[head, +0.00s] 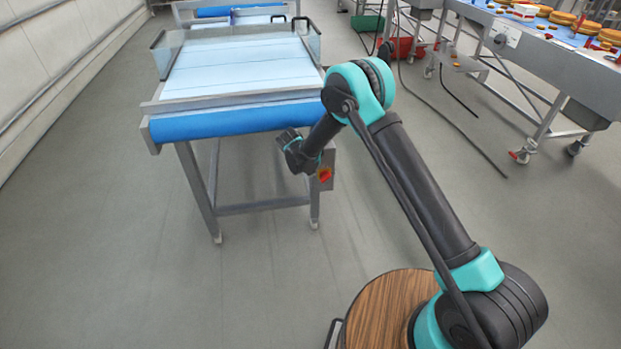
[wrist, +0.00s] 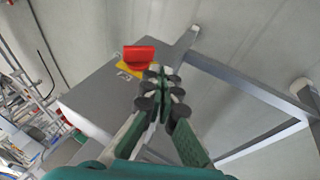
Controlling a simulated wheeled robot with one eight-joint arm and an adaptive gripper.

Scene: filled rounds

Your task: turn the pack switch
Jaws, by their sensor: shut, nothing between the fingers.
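The pack switch (head: 325,174) is a red rotary handle on a yellow plate, fixed to a grey box (head: 328,158) at the near right leg of the blue-belted conveyor. In the wrist view the red handle (wrist: 139,58) stands left of and just beyond my fingertips, with part of the yellow plate showing beneath it. My gripper (head: 292,142) is near the box, to the left of the switch in the head view. In the wrist view my gripper (wrist: 160,88) has its fingers together with nothing between them. Whether the fingertips touch the box cannot be told.
The conveyor (head: 230,122) with its blue belt end stands just behind my gripper. Its frame legs and crossbar (head: 262,207) are close by. Another conveyor (head: 560,65) bearing round goods stands at the upper right. Black cables (head: 455,125) lie on the floor. The floor at left is clear.

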